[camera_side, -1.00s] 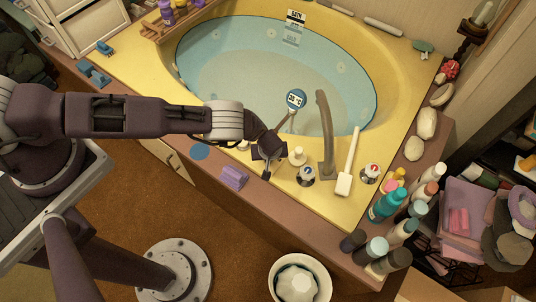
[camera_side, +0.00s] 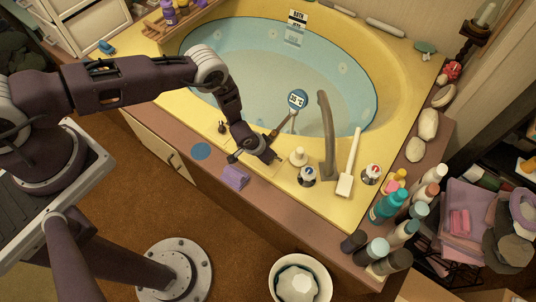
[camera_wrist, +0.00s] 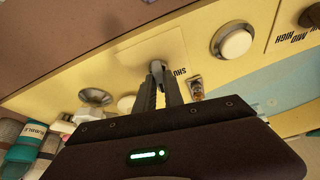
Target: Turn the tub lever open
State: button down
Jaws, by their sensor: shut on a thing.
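The tub lever (camera_wrist: 157,66) is a small grey piece on a pale yellow panel by the tub's front rim. Letters that seem to begin "SHU" are printed beside it in the wrist view. My gripper (camera_wrist: 161,76) is shut on the lever, with the two dark fingers close together around it. In the side view my gripper (camera_side: 270,156) reaches down to the yellow rim (camera_side: 335,205), left of the white-topped knob. There the lever is hidden behind the fingers, so its angle cannot be told.
A white-topped knob (camera_side: 299,157), a chrome tap knob (camera_side: 307,175) and a curved spout (camera_side: 327,130) stand right of my gripper. Bottles (camera_side: 388,205) crowd the right corner.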

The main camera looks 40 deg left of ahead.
jog(key=m, duration=0.1)
jog(key=m+h, duration=0.1)
jog(key=m, duration=0.1)
jog(key=shift+w+a+m, duration=0.1)
jog(key=shift+w+m, duration=0.05)
jog(key=shift+m, duration=0.15)
jog(key=shift+a+m+g+h, duration=0.1)
jog(key=shift+m+g+h, duration=0.55)
jog(key=shift+m, duration=1.05)
jog(key=shift+h, duration=0.25)
jog(key=c, duration=1.4)
grip_release()
jog(key=shift+c, duration=0.2)
jog(key=v, duration=0.7)
jog(key=shift+r, duration=0.15)
